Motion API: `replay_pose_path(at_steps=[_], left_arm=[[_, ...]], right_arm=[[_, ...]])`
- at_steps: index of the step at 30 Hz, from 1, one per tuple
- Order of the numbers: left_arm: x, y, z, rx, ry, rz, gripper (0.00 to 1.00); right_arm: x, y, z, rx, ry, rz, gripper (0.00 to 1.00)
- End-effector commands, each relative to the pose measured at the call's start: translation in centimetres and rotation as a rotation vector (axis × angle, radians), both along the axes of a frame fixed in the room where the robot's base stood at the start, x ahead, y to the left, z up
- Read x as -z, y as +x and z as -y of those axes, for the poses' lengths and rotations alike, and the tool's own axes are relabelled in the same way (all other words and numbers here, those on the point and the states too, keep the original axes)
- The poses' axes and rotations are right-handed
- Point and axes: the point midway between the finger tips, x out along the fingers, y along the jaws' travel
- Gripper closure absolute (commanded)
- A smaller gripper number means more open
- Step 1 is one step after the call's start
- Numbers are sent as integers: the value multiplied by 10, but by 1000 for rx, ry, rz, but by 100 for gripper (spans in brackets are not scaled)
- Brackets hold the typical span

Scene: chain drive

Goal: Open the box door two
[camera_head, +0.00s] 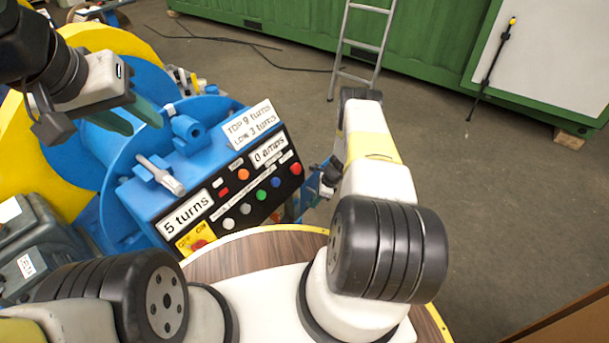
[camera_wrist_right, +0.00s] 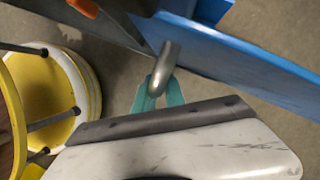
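A grey metal handle (camera_wrist_right: 165,65) shows in the right wrist view, beside a blue metal panel (camera_wrist_right: 235,50) and a grey edge. I cannot tell from this angle which door it belongs to. The teal fingers of my right gripper (camera_wrist_right: 162,88) stand close on both sides of the handle, which hides their tips. In the head view my right gripper (camera_head: 327,180) is mostly hidden behind my arm, at the right side of the blue machine (camera_head: 135,195). My left gripper (camera_head: 136,117) is open and empty, its teal fingers apart above the machine.
A control panel (camera_head: 240,190) with coloured buttons and white labels faces me. A wooden round table top (camera_head: 225,262) lies in front. A ladder (camera_head: 365,45) and green container (camera_head: 270,35) stand behind. A yellow stool (camera_wrist_right: 45,90) is at the left of the wrist view.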

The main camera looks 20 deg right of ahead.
Motion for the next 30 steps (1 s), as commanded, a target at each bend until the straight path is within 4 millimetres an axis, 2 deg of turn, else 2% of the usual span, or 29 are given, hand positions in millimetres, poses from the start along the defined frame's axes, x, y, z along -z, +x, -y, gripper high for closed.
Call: replay_pose_path(at_steps=[1, 3, 4, 14, 17, 24, 30], left_arm=[[0, 0, 0, 0, 0, 0, 64], [0, 0, 0, 0, 0, 0, 64], [0, 0, 0, 0, 0, 0, 64], [0, 0, 0, 0, 0, 0, 64], [0, 0, 0, 0, 0, 0, 64], [0, 0, 0, 0, 0, 0, 64], [0, 0, 0, 0, 0, 0, 64]], right_arm=[[-1, 1, 0, 1, 0, 2, 80], [0, 1, 0, 0, 1, 1, 66], [0, 1, 0, 0, 1, 1, 64], [-2, 0, 1, 0, 0, 0, 64], [-12, 0, 5, 2, 0, 1, 64], [-50, -5, 20, 1, -1, 2, 64], [-70, -7, 28, 1, -1, 2, 64]])
